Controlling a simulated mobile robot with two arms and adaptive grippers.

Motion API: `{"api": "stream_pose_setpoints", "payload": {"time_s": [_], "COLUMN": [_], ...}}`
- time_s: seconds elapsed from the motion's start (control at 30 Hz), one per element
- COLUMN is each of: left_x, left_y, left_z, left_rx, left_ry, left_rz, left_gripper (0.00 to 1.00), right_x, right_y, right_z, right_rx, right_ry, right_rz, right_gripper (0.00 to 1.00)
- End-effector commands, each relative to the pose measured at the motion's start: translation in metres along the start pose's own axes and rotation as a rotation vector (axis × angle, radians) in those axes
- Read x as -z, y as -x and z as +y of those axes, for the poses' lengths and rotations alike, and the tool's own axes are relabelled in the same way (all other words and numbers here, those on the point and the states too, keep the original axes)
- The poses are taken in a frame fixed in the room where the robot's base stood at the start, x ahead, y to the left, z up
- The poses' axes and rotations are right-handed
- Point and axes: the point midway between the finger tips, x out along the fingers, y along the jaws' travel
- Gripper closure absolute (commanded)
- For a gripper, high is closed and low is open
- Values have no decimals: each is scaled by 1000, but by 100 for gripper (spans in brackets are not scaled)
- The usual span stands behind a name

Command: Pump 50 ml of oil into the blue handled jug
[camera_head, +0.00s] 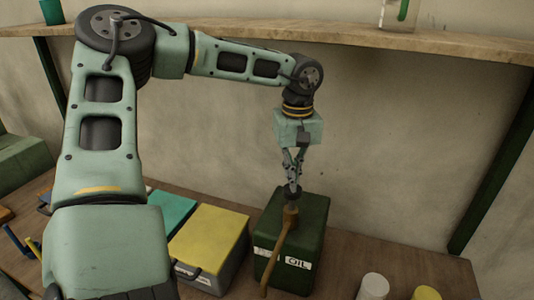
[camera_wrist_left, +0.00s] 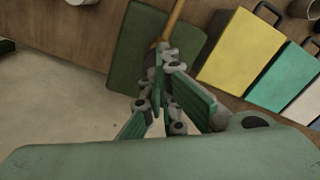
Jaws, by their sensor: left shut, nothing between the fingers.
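The dark green oil container (camera_head: 316,222) stands on the bench against the wall, with a white OIL label on its front. In the left wrist view the shut fingers (camera_wrist_left: 163,62) overlap the pump on the green container (camera_wrist_left: 130,45). I cannot make out a jug with a blue handle. My right gripper is not in view.
A yellow-topped case (camera_head: 212,232) and a teal-topped case (camera_head: 172,212) stand left of the container. Blue bars (camera_head: 17,240) lie at the far left. A shelf (camera_head: 270,27) runs above.

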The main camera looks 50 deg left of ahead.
Motion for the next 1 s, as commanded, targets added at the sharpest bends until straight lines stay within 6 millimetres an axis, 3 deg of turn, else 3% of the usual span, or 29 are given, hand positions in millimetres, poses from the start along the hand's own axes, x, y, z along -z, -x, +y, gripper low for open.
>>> {"api": "stream_pose_setpoints", "payload": {"time_s": [1.0], "left_x": [0], "left_y": [-39], "left_z": [0], "left_rx": [2], "left_ry": [0], "left_rz": [-1], "left_gripper": [100], "right_x": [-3], "right_y": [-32], "right_z": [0], "right_rx": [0], "right_ry": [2], "right_rz": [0], "right_gripper": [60]}}
